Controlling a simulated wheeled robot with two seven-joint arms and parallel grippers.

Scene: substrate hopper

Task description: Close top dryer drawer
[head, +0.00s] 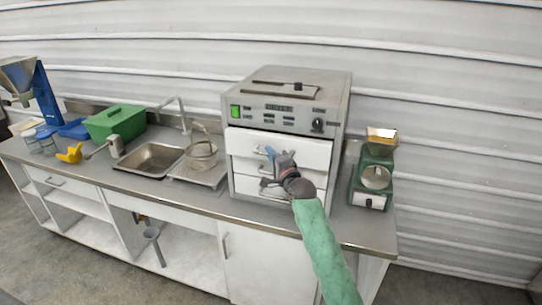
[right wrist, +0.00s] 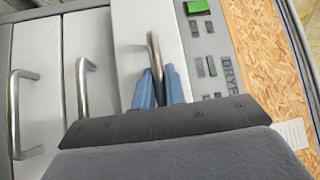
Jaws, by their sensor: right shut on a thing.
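The dryer (head: 290,95) is a grey metal box on the bench with a control panel and white drawers below it. Its top drawer (head: 308,149) stands out a little beyond the drawers under it; the top drawer also shows in the right wrist view (right wrist: 128,50). My right gripper (head: 271,152) is at the left part of this drawer's front. In the right wrist view its blue fingers (right wrist: 158,88) are shut on the metal handle of the top drawer (right wrist: 153,48). The fingers partly hide the handle. My left gripper is not in view.
Two lower drawers with bar handles (right wrist: 82,90) (right wrist: 14,110) sit under the top one. A green balance-like device (head: 374,175) stands right of the dryer. A sink (head: 150,158), wire basket (head: 201,155) and green box (head: 115,122) are on the left.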

